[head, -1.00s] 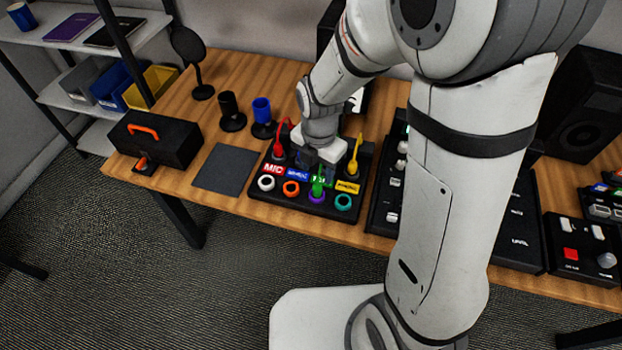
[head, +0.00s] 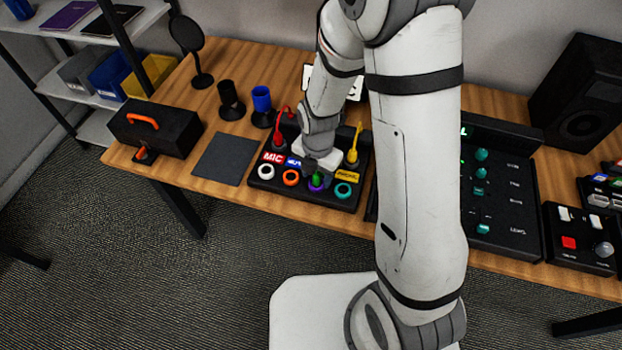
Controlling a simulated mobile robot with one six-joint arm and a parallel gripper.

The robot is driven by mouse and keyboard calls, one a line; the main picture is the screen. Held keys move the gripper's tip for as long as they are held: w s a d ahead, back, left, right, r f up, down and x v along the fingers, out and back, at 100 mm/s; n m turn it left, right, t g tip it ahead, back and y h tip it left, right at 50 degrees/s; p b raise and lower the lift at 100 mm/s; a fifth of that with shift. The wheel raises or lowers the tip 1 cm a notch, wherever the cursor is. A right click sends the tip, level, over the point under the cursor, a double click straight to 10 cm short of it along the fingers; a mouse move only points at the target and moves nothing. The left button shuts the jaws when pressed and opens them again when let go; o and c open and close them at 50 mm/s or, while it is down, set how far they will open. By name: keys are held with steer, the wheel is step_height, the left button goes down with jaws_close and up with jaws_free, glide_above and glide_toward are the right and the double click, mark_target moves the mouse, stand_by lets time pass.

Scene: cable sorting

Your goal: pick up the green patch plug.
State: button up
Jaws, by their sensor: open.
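The green patch plug (head: 317,180) shows as a small green patch at the purple-ringed socket (head: 315,187) in the front row of the black patch box (head: 333,204). My gripper (head: 317,170) is open and directly over the plug, pointing down. It hides most of the plug, so I cannot tell whether the fingers touch it. The red plug (head: 278,137) and its cable stand at the back left of the box. The yellow plug (head: 352,155) stands at the back right.
White (head: 266,171), orange (head: 291,177) and teal (head: 343,190) ringed sockets sit beside the purple one. A dark mat (head: 225,158) lies left of the box. A mixer (head: 497,190) is at the right, partly behind my arm. Black and blue cups (head: 262,100) stand behind the mat.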

steer(key=shift+c, duration=0.4)
jaws_close()
